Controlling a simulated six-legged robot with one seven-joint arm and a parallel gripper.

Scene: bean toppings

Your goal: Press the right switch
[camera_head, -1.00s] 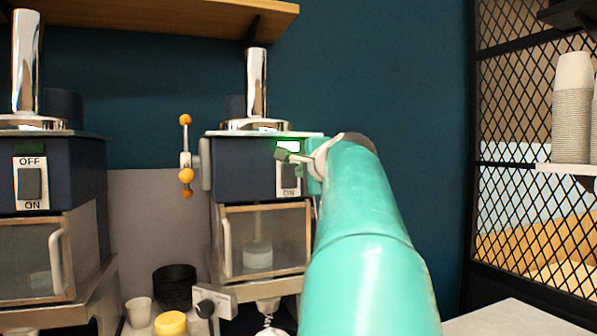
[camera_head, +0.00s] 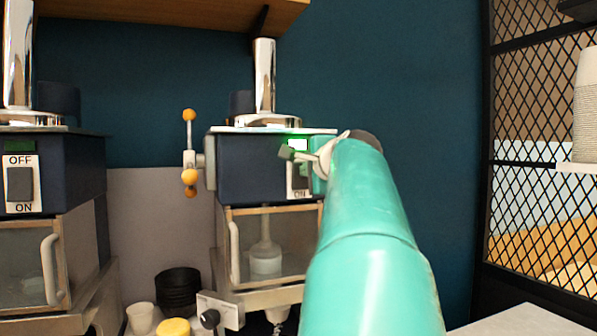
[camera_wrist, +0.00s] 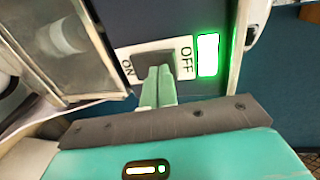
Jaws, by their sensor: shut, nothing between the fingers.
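The right switch (camera_wrist: 143,58) sits on a white plate marked ON and OFF on the dark blue front of the right machine (camera_head: 250,165). My gripper (camera_wrist: 157,75) is shut and empty, with its fingertips in front of the switch and covering much of it in the wrist view. I cannot tell whether the tips touch it. A lamp (camera_wrist: 208,55) beside the OFF end glows bright green. In the head view my arm hides part of the switch plate (camera_head: 299,188). The left machine (camera_head: 70,165) has its own switch (camera_head: 20,184) and an unlit dark green lamp.
Below the right machine's front is a glazed door (camera_head: 285,240) with a handle. A black bowl stack (camera_head: 177,288), a white cup (camera_head: 140,315) and a yellow item (camera_head: 174,327) stand between the machines. A mesh partition (camera_head: 530,200) is at the right.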

